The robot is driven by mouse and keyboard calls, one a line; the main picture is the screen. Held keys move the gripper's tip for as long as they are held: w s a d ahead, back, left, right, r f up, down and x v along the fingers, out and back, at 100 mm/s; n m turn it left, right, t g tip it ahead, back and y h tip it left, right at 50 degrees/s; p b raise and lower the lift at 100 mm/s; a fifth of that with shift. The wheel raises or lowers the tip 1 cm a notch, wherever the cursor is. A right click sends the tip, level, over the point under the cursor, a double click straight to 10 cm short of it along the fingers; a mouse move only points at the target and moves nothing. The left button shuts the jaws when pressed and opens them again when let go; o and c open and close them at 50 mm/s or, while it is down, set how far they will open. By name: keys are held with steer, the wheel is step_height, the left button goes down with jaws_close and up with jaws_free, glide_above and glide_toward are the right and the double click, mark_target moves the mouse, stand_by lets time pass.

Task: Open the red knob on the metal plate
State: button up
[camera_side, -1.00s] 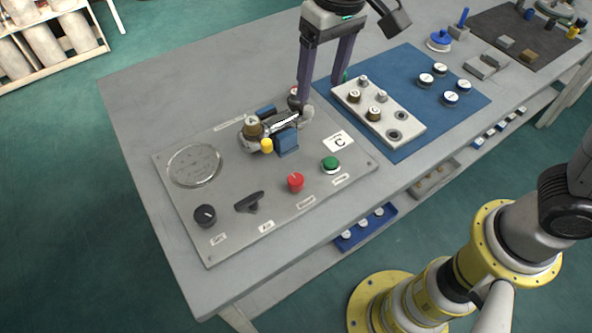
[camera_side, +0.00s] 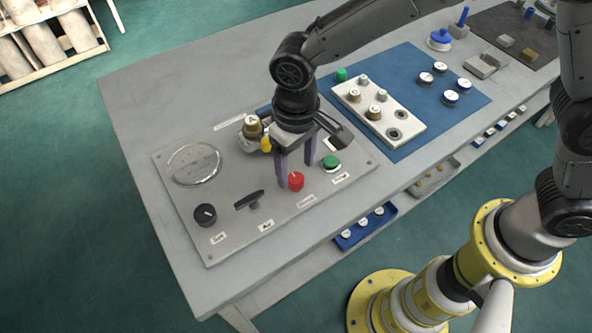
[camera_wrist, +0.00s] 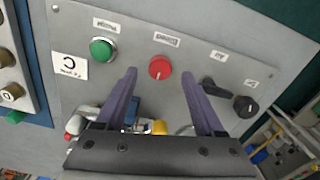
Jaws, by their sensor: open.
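The red knob (camera_side: 295,181) sits on the grey metal plate (camera_side: 235,235), between the black lever and the green button. My gripper (camera_side: 297,172) is open and empty, pointing down over the plate just behind the knob. Its two fingers also show in the wrist view (camera_wrist: 164,82), one on each side. I cannot tell from the side view exactly how high the fingertips are above the plate.
A green button (camera_side: 331,162) stands close to the right of my fingers. A black lever (camera_side: 249,199) and a black knob (camera_side: 205,215) lie to the left. A brass-topped valve fitting (camera_side: 252,128) with a yellow part stands behind. A white block (camera_side: 350,95) rests on the blue mat.

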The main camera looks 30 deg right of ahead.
mark_target(296, 181)
steer(key=shift+f, duration=1.4)
steer(key=shift+c, duration=0.2)
jaws_close()
